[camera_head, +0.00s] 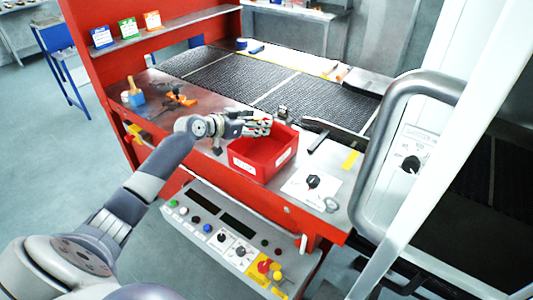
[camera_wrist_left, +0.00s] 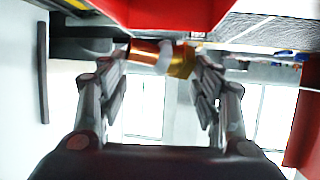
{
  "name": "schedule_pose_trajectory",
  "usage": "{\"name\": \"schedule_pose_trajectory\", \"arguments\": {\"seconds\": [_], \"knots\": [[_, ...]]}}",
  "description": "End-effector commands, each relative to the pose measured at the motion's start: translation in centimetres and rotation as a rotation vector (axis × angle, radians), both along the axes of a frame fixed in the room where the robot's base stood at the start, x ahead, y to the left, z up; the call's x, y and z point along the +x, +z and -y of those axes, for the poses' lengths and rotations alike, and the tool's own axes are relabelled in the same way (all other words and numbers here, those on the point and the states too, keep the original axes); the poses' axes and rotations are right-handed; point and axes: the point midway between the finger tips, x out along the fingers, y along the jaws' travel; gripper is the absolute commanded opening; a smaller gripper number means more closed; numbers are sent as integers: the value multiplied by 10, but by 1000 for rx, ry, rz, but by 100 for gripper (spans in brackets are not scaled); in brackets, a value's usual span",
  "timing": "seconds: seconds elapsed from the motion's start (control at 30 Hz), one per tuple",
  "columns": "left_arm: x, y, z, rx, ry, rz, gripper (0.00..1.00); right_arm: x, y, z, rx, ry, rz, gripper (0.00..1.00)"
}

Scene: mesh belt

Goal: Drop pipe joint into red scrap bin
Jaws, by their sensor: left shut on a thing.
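The red scrap bin (camera_head: 245,168) is an open box with white labels, standing on the metal worktop beside the mesh belt. My left gripper (camera_head: 266,126) reaches in from the left and is at the bin's back left rim, over its opening as seen from the head. In the left wrist view, my left gripper (camera_wrist_left: 163,72) is shut on the pipe joint (camera_wrist_left: 180,60), a brass and copper-coloured piece lying across between the fingertips. The red bin (camera_wrist_left: 170,10) fills the top of that view. The joint is hardly visible in the head view. My right gripper is not in view.
The dark mesh belt (camera_head: 220,82) runs behind the worktop. A white card with a black knob (camera_head: 313,182) lies right of the bin. A control panel (camera_head: 222,235) hangs in front. A large grey handle (camera_head: 372,150) stands at right. Small orange clamps (camera_head: 180,100) lie at left.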

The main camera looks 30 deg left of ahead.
Motion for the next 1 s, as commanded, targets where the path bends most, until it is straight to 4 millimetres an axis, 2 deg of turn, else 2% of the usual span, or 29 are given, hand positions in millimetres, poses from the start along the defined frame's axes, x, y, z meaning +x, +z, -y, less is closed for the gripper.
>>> {"name": "schedule_pose_trajectory", "arguments": {"seconds": [0.1, 0.27, 0.4, 0.6, 0.7, 0.73, 0.8, 0.83, 1.0], "knots": [[0, -16, 0, 0, 0, 2, 29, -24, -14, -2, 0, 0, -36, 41], [0, -36, 0, -1, 0, 2, 29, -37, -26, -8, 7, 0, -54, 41], [0, -46, 0, -1, 1, 2, 29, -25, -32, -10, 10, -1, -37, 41], [0, -48, 0, 0, 1, 3, 29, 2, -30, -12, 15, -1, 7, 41], [0, -47, 0, 0, 1, 2, 29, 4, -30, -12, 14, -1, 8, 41], [0, -47, 0, 0, 1, 2, 64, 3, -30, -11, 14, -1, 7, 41], [0, -48, 0, 0, 0, 2, 80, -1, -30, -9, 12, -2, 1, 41], [0, -48, 0, 0, 0, 2, 83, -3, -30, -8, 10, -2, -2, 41], [0, -48, 0, 0, 0, 1, 83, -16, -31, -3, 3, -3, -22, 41]]}}
